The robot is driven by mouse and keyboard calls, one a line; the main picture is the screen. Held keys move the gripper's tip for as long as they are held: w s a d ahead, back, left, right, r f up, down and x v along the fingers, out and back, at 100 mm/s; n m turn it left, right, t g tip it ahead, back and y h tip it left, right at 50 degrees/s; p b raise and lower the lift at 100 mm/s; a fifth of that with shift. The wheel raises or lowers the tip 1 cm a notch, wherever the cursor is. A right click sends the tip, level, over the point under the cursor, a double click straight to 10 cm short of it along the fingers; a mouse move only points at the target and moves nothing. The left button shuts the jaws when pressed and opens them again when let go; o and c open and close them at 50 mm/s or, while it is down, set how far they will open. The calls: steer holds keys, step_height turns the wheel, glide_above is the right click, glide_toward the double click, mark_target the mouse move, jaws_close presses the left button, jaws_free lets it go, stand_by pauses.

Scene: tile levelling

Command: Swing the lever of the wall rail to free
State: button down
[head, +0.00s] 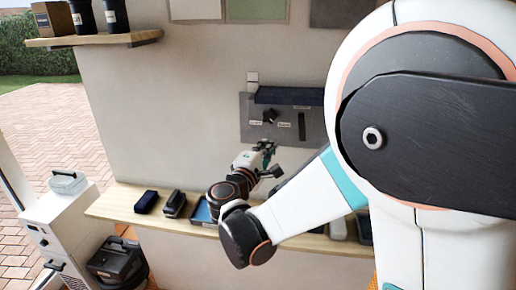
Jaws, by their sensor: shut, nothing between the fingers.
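The wall rail (290,96) is a dark bar on a grey panel (312,130) fixed to the pale wall. A small black lever (269,116) sits on the panel below the bar, tilted, between two small white labels. The labels are too small to read, so I cannot tell which position the lever is in. A dark upright slot or strip stands to its right. My gripper (268,152) is shut and empty, just below the panel and the lever, apparently apart from the lever. My arm's links cover the right side of the view.
A wooden shelf (117,207) runs along the wall below, with dark blocks (146,202) and a blue tray (203,213) on it. A white machine (62,215) and a black case (116,262) stand at lower left.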

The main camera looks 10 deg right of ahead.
steer(key=w+d, duration=0.3)
steer(key=d, duration=0.3)
steer(key=shift+w+d+r, duration=0.25)
steer(key=shift+d+r, duration=0.1)
steer(key=shift+s+b, duration=0.1)
steer(key=shift+b, duration=0.25)
steer(key=shift+d+f+n, duration=0.1)
steer(key=shift+d+n, duration=0.1)
steer(key=shift+n, duration=0.2)
